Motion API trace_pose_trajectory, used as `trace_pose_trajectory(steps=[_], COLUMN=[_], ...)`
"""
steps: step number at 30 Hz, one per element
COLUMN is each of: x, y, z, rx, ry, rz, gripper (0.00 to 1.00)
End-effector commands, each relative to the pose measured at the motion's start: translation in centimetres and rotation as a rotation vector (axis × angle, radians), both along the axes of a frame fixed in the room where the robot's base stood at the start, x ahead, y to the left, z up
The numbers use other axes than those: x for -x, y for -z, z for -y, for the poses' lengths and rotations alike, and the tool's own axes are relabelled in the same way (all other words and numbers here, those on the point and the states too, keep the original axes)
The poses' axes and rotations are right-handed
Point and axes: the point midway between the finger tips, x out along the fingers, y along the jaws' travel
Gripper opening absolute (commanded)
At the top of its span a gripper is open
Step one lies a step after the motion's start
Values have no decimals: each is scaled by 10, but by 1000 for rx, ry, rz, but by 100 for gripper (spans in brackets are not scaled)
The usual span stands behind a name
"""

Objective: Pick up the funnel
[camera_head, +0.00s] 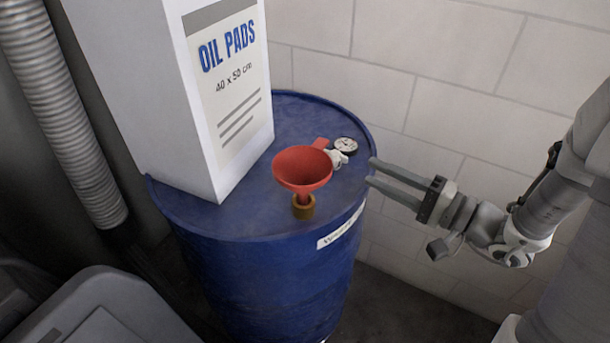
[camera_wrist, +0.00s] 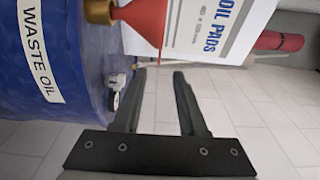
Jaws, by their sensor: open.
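The red funnel (camera_head: 302,168) stands upright on top of the blue drum (camera_head: 265,268), with its lower end at a brass-coloured fitting (camera_head: 304,208). A red tab shows at the back of its rim. In the wrist view, part of the funnel (camera_wrist: 146,17) and the brass fitting (camera_wrist: 97,11) show at the top edge, cut off by the frame. My gripper (camera_head: 370,170) is open and empty, to the right of the funnel beside the drum's right rim. Its two fingers (camera_wrist: 166,78) point toward the drum side in the wrist view, apart from the funnel.
A white oil pads box (camera_head: 180,100) stands on the drum left of the funnel. A round gauge (camera_head: 346,145) and a small valve (camera_head: 338,158) sit right behind the funnel. A block wall (camera_head: 450,110) is behind. A ribbed hose (camera_head: 60,110) hangs at left.

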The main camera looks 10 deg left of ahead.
Motion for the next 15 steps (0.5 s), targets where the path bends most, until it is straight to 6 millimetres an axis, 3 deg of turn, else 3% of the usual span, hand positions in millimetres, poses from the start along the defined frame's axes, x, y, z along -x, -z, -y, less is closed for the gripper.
trace_pose_trajectory(steps=[9, 15], x=[-29, -42], y=[0, 0], z=[-63, -89], rx=[0, 0], ry=[-9, -6], rz=[0, -1], gripper=[41, 41])
